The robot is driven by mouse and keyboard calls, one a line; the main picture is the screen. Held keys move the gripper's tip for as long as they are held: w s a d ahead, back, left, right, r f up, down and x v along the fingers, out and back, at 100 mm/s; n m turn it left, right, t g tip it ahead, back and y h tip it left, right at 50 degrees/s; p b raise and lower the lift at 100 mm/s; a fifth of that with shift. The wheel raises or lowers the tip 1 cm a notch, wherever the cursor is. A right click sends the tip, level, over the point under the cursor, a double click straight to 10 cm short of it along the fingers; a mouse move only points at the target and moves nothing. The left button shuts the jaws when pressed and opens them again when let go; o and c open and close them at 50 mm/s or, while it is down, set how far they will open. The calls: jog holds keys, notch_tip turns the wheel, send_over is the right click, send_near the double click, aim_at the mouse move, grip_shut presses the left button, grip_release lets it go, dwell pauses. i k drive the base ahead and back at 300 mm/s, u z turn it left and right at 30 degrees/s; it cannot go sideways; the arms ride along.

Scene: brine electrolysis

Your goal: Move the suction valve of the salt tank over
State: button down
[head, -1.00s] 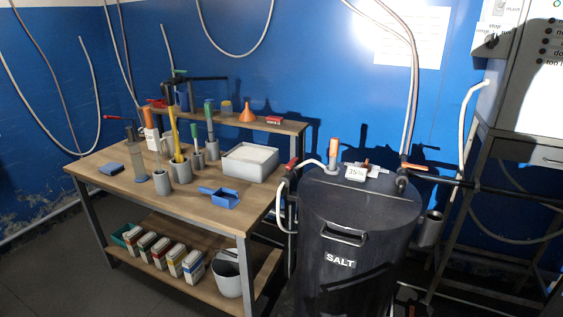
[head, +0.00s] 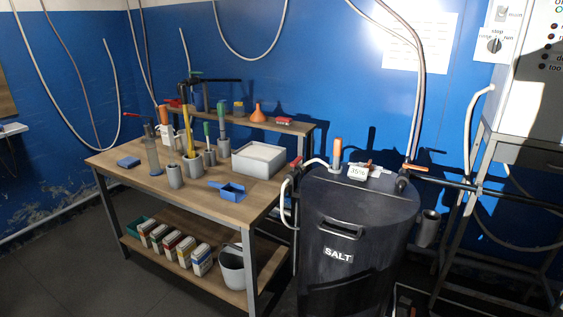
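The dark salt tank (head: 350,245), labelled SALT, stands upright right of the bench. A red-handled valve (head: 296,163) sits on the pipe at its left shoulder. An orange lever (head: 415,168) sits on the pipework at its right shoulder. An upright orange handle (head: 337,150) and a small red-brown part (head: 369,163) are on the lid, by a white tag (head: 358,172) reading 35%. I cannot tell from the picture which of these is the suction valve. My gripper is not in view.
A wooden bench (head: 215,187) with tools, cups and a white tray (head: 258,158) stands left of the tank. Boxes and a bucket (head: 232,267) are on its lower shelf. A metal frame with a control cabinet (head: 525,120) stands right. Open floor (head: 75,270) lies front left.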

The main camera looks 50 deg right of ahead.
aim_at(293, 164)
jog(key=u, duration=0.6)
jog(key=k, duration=1.4)
jog(key=z, duration=1.15)
jog(key=i, duration=1.1)
jog(key=u, duration=0.05)
